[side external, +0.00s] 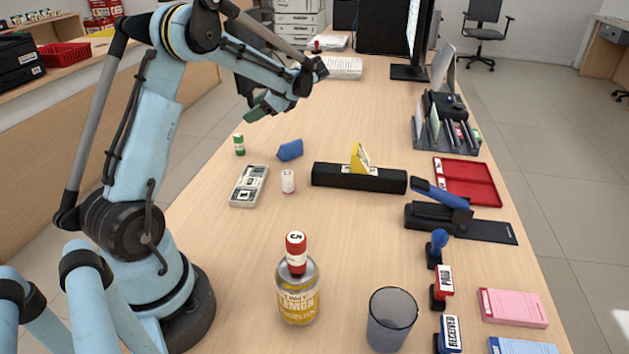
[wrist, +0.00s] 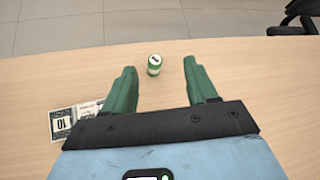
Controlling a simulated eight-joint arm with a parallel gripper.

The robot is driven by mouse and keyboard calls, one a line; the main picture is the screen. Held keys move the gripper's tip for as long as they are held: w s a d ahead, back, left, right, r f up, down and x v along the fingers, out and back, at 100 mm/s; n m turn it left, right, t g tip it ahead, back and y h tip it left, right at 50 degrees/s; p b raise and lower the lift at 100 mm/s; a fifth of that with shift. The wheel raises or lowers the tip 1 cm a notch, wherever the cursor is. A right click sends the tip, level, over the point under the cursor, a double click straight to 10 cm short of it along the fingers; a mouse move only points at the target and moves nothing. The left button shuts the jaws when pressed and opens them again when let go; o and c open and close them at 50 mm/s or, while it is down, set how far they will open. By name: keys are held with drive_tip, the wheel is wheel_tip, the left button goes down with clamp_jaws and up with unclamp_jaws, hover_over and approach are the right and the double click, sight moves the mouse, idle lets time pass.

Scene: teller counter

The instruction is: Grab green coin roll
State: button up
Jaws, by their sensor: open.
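The green coin roll (side external: 239,145) is a small green and white cylinder standing upright near the left edge of the counter. In the wrist view the green coin roll (wrist: 154,64) shows ahead of my gripper, between the lines of its two fingers and a little beyond the tips. My gripper (side external: 257,106) is above the counter, up and right of the roll in the side view. In the wrist view my gripper (wrist: 159,70) has its two green fingers spread apart, with nothing between them.
A black bar with a yellow sign (side external: 360,175) lies further right. A can with a red roll on top (side external: 297,290) stands in front.

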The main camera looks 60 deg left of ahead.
sight(236, 154)
drive_tip(key=s+a+f+g, duration=0.2)
drive_tip(key=a, duration=0.1)
drive_tip(key=s+a+f+g, duration=0.1)
drive_tip(key=a+g, duration=0.1)
drive_tip(key=shift+s+a+f+m, duration=0.15)
drive_tip(key=shift+a+f+m, duration=0.05)
drive_tip(key=shift+f+m, duration=0.1)
drive_tip(key=shift+f, duration=1.95)
wheel_tip(236, 154, down, 3)
drive_tip(key=shift+f, duration=0.2)
drive_tip(key=shift+x, duration=1.5)
drive_tip(key=shift+r, duration=0.15)
clamp_jaws()
drive_tip(key=shift+r, duration=0.1)
